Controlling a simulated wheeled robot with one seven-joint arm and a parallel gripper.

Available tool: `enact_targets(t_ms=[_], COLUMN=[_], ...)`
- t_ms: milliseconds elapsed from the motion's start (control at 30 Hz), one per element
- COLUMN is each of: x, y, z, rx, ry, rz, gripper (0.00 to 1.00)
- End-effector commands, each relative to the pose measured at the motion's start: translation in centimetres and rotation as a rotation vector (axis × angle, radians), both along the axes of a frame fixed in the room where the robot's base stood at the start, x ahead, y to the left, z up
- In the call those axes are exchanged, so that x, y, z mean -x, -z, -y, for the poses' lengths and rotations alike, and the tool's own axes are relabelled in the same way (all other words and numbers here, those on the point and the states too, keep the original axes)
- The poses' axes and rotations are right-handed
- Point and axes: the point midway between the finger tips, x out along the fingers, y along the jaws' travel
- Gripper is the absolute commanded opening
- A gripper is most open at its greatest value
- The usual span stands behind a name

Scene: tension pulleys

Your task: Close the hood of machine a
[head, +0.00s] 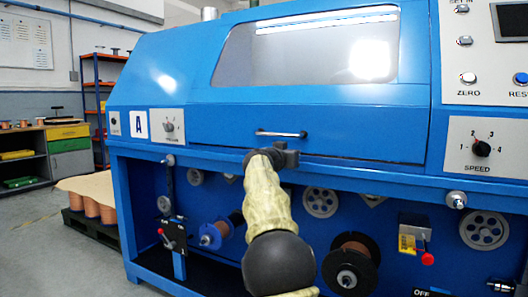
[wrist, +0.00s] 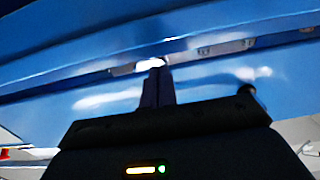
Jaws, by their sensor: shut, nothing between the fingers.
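Machine a is blue and carries a white "A" plate (head: 139,125). Its hood (head: 350,125) has a wide window (head: 300,50) and a bar handle (head: 281,134) low on its front. In the head view the hood lies down over the front, its lower edge close to the frame; I cannot tell if it is fully seated. My gripper (head: 288,152) is just below the handle, near the hood's lower edge, and does not hold the handle.
Below the hood are spools (head: 350,264), pulleys (head: 321,202) and a lever box (head: 415,235). A control panel with a speed knob (head: 481,148) is at right. A pallet with copper spools (head: 92,208) stands at left. Open floor (head: 35,240) shows at far left.

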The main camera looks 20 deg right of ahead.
Motion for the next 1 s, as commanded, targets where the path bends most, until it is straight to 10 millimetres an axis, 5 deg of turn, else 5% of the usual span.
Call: enact_targets(t_ms=[167,500,1000], x=[1.2,3.9,8.3], y=[0.2,0.4,1.5], z=[-1.1,-7.2,-10.5], rx=[0.008,0.0,-0.003], ry=[0.007,-0.014,0.008], rz=[0.003,0.005,0.006], gripper=[0.0,0.0,0.0])
